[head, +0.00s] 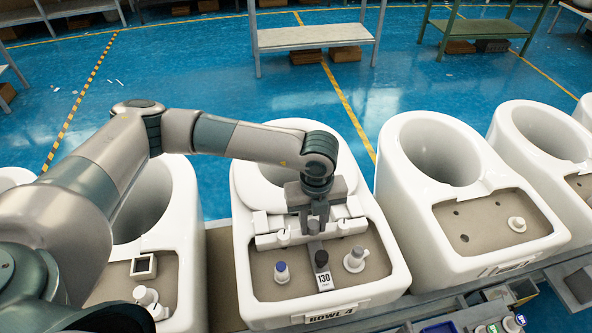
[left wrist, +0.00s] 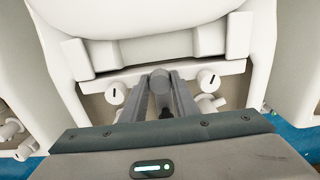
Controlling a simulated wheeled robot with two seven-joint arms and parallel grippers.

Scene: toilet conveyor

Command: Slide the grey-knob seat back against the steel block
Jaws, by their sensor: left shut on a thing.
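My left gripper (head: 313,226) is over the rear of the bowl marked "BOWL 4" (head: 290,308). It is shut on the grey knob, which shows between the fingers in the left wrist view (left wrist: 161,80). The white seat (left wrist: 140,20) lies on the bowl, with its white rear bar (head: 268,241) crossing under the gripper. A narrow steel block (head: 323,270) marked "130", with a black knob (head: 321,257), stands directly on the near side of the gripper. Any gap between seat and block is hidden by the fingers. My right gripper is not in view.
A blue-capped post (head: 282,271) and a white fitting with a grey top (head: 356,259) flank the block. Other bowls stand close on both sides, such as one to the right (head: 440,180). A bench (head: 315,38) stands well behind on the blue floor.

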